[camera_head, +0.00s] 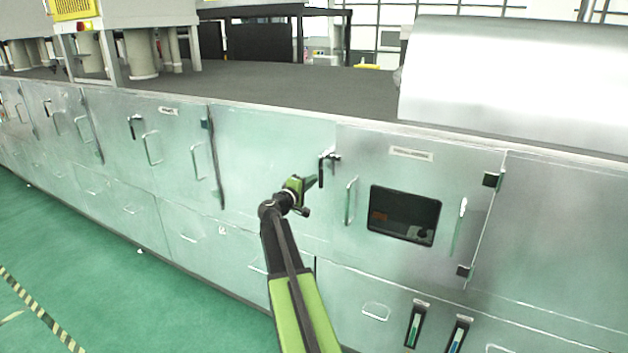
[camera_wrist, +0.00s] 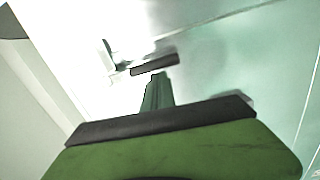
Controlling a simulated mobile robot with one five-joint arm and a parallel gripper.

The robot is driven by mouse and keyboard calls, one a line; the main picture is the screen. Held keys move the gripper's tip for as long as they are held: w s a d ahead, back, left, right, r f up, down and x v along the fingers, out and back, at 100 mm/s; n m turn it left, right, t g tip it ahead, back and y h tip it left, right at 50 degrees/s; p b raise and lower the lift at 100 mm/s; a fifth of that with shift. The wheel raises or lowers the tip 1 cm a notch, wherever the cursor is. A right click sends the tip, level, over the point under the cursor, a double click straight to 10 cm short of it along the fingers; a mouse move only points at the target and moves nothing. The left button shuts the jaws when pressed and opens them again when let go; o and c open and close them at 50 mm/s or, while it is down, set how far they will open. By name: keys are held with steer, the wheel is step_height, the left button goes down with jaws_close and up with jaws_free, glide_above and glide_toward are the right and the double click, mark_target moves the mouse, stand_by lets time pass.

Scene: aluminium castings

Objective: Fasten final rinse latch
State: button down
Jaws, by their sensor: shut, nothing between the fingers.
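The latch (camera_head: 322,168) is a small dark handle at the upper left edge of the windowed door (camera_head: 370,165). In the head view its dark bar hangs down, with a short piece at the top. The door looks flush with the cabinet front. Its label (camera_head: 411,154) is too small to read. My gripper (camera_head: 313,181) is shut and empty, just left of the latch's hanging bar; I cannot tell whether it touches. In the wrist view the dark latch bar (camera_wrist: 155,64) lies just beyond my shut fingertips (camera_wrist: 157,78). The latch's mount is blurred there.
A pull handle (camera_head: 350,201) and a dark window (camera_head: 404,215) are on the door. Dark hinges (camera_head: 490,180) sit at its right. Drawers with handles (camera_head: 375,312) lie below.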

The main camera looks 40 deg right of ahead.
steer(key=w+a, duration=0.1)
steer(key=a, duration=1)
steer(key=shift+a, duration=0.25)
steer(key=shift+a, duration=0.1)
steer(key=w+a+f+t+y, duration=0.15)
steer(key=a+f, duration=0.25)
steer(key=a, duration=0.5)
steer(key=w+a+f+y, duration=0.1)
steer(key=a+f+y, duration=0.2)
steer(key=a, duration=0.6)
steer(key=s+a+f+g+y, duration=0.2)
steer(key=s+a+f+y, duration=0.2)
steer(key=a, duration=0.5)
steer(key=s+a+f+m+g+y, duration=0.1)
steer(key=s+a+f+g+y, duration=0.1)
steer(key=s+a+f+y, duration=0.2)
steer(key=s+a+f+g+y, duration=0.2)
steer(key=s+a+f+y, duration=0.3)
steer(key=a, duration=1)
steer(key=s+f, duration=0.3)
steer(key=s, duration=0.1)
steer(key=shift+s+f+m, duration=0.35)
steer(key=shift+s+m, duration=0.05)
